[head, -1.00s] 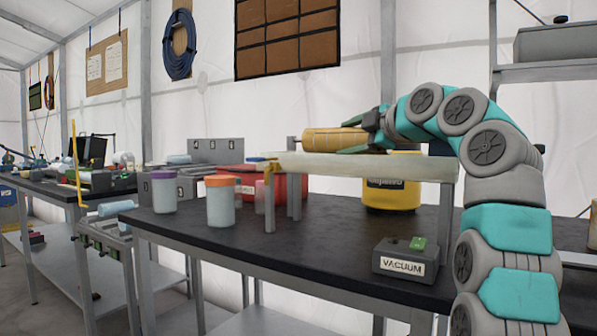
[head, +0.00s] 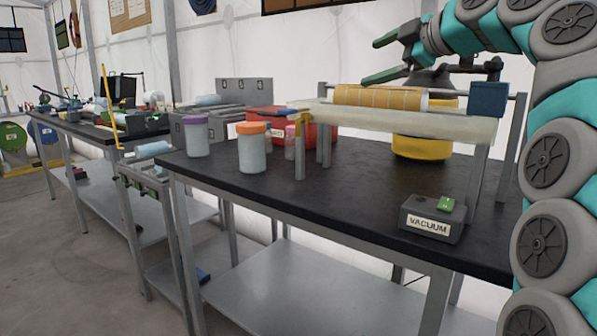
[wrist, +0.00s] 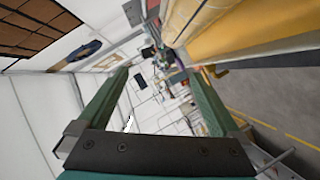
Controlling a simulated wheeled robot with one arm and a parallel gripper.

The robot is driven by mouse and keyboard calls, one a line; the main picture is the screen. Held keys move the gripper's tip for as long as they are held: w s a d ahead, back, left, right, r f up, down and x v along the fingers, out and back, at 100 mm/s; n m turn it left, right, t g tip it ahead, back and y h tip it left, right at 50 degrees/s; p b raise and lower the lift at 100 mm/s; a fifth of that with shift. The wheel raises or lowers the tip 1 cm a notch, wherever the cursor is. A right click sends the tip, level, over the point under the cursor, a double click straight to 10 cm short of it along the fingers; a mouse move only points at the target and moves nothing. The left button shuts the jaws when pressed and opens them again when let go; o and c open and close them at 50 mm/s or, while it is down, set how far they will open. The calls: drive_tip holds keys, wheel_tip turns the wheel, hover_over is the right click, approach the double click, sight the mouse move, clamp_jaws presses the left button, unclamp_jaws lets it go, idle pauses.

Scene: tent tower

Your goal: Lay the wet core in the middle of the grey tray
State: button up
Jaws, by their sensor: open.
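A yellow-brown banded cylinder (head: 380,97) lies level above a pale raised slab (head: 400,121) on the black table; it may be the wet core. A rod shows at both its ends, with a blue block (head: 488,98) at the right. My gripper (head: 375,60) is open just above the cylinder, its green fingers pointing left. In the wrist view the open fingers (wrist: 160,72) have nothing between them, and a large yellow surface (wrist: 250,30) fills the upper right. I cannot tell which thing is the grey tray. Pale blue cylinders rest on grey supports (head: 208,112) behind left.
A purple-lidded jar (head: 196,138) and an orange-lidded jar (head: 252,150) stand at the table's left. A box marked VACUUM (head: 430,222) sits at the front right. The table's front middle is clear.

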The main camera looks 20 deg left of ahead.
drive_tip(key=s+a+f+g+b, duration=0.1)
drive_tip(key=s+a+f+g, duration=0.1)
drive_tip(key=s, duration=0.7)
drive_tip(key=s+a+f+g+y, duration=0.1)
drive_tip(key=s+a+f+g, duration=0.2)
drive_tip(key=s+f, duration=0.4)
drive_tip(key=s+a+f+g+b, duration=0.1)
drive_tip(key=s+f+g, duration=0.3)
drive_tip(key=s, duration=0.8)
drive_tip(key=shift+a+f+n+g+b, duration=0.3)
drive_tip(key=shift+a+f+b, duration=0.05)
drive_tip(key=shift+a+f, duration=0.35)
